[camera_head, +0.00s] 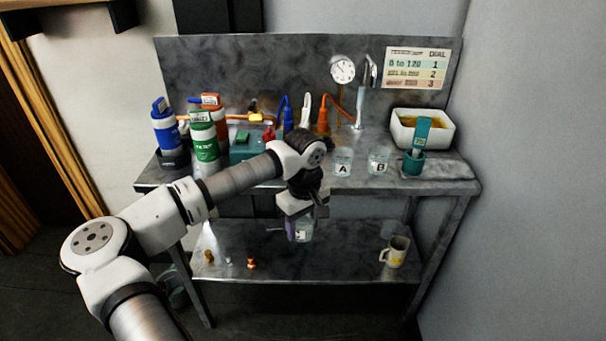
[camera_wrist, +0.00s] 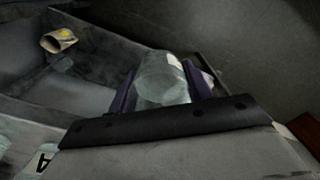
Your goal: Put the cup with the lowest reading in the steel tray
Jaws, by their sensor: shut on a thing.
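My gripper (camera_head: 299,229) is shut on a clear cup (camera_head: 305,231), in front of the bench's front edge and below its top. In the wrist view the cup (camera_wrist: 163,78) sits between the two purple fingers; a pale label shows on it, too small to read. Clear cup A (camera_head: 343,162) and clear cup B (camera_head: 379,162) stand upright on the bench top, right of my arm. A teal meter (camera_head: 422,131) stands in a teal holder (camera_head: 412,164) right of cup B; I cannot read its display. I cannot make out a steel tray.
A white tub (camera_head: 424,142) with orange contents stands at the back right. Bottles (camera_head: 205,137) and a teal box (camera_head: 246,150) crowd the left. A mug (camera_head: 396,252) and small parts (camera_head: 251,263) lie on the lower shelf (camera_head: 330,265), whose middle is clear. A dial gauge (camera_head: 342,70) hangs behind.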

